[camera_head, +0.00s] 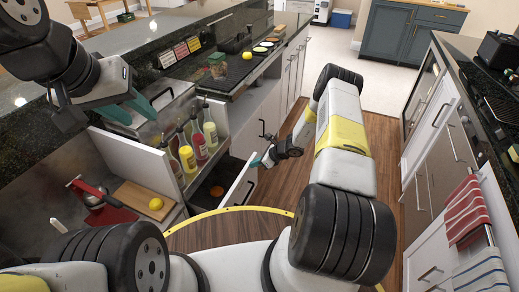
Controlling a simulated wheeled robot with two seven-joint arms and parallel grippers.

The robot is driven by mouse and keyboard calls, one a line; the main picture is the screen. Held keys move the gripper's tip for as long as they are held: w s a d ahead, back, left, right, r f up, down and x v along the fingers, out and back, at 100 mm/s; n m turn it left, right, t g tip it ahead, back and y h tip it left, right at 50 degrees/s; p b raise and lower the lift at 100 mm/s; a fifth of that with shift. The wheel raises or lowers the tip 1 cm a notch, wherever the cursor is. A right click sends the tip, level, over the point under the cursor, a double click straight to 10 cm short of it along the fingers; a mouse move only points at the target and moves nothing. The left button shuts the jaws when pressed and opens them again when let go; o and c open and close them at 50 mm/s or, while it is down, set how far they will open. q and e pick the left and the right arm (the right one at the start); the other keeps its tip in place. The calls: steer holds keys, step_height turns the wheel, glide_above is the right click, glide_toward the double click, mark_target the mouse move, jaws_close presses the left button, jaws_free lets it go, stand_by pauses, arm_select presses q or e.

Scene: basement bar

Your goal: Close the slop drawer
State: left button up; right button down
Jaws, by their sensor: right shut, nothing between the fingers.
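Several sauce bottles (187,158) stand in a rack just left of the drawer. Wooden floor (386,150) is open to the right, before the right-hand cabinets.

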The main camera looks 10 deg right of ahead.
steer(key=w+a, duration=0.6)
steer(key=a, duration=0.3)
steer(key=shift+w+a, duration=0.2)
steer(key=shift+a, duration=0.05)
